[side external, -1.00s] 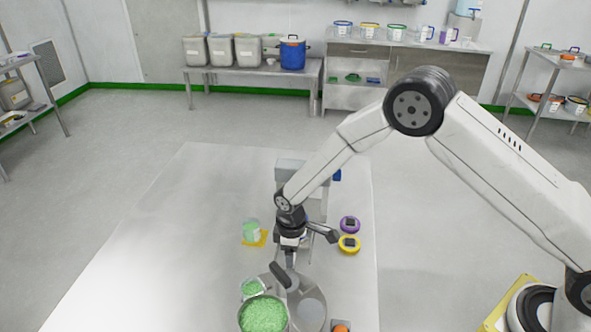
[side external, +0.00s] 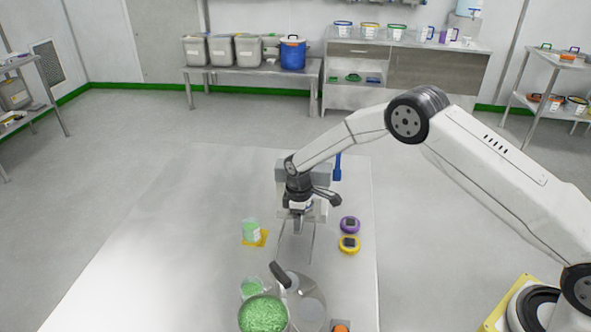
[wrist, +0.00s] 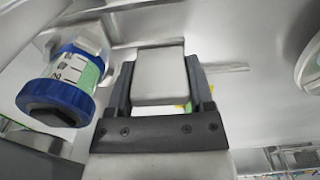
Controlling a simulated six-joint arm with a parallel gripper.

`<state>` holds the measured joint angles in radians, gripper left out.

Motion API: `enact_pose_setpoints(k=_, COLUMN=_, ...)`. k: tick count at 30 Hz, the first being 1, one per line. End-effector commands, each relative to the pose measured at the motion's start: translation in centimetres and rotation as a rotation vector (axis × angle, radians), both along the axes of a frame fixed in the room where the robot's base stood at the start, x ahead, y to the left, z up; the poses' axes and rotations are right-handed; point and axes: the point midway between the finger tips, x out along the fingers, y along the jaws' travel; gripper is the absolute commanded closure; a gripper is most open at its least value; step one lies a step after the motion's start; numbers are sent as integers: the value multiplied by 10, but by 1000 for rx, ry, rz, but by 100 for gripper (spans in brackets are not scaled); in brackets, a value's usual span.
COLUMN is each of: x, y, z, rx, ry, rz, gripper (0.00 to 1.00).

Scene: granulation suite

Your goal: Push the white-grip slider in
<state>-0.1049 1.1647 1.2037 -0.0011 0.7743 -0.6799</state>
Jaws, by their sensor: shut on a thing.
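The white grip (wrist: 160,78) of the slider is a pale, smooth block in the wrist view. My gripper (wrist: 160,82) has its two dark fingers on either side of the grip and is shut on it. In the side external view my gripper (side external: 297,214) points down at the grey apparatus at the far end of the table. There the arm and gripper hide most of the slider, and how far it sits in cannot be told.
A blue-rimmed clear container (wrist: 65,85) is close left of the gripper. Purple (side external: 349,224) and yellow (side external: 349,244) round items lie right of the apparatus, with a green-filled cup (side external: 251,230) left. A bowl of green granules (side external: 263,315) is nearer. The table's left side is clear.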

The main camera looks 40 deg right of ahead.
Motion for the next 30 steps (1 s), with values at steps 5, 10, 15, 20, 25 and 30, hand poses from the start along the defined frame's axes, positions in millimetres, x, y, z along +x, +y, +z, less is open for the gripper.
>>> enact_pose_setpoints(k=5, x=5, y=-3, z=1, rx=1, ry=-7, rz=-2, gripper=100)
enact_pose_setpoints(k=10, x=6, y=-5, z=2, rx=1, ry=-11, rz=-2, gripper=100)
enact_pose_setpoints(k=15, x=6, y=-5, z=2, rx=1, ry=-11, rz=-3, gripper=0)
enact_pose_setpoints(k=20, x=5, y=-4, z=1, rx=1, ry=-6, rz=-2, gripper=0)
enact_pose_setpoints(k=25, x=4, y=-3, z=3, rx=1, ry=-5, rz=-1, gripper=0)
enact_pose_setpoints(k=30, x=5, y=-3, z=14, rx=1, ry=-5, rz=-1, gripper=0)
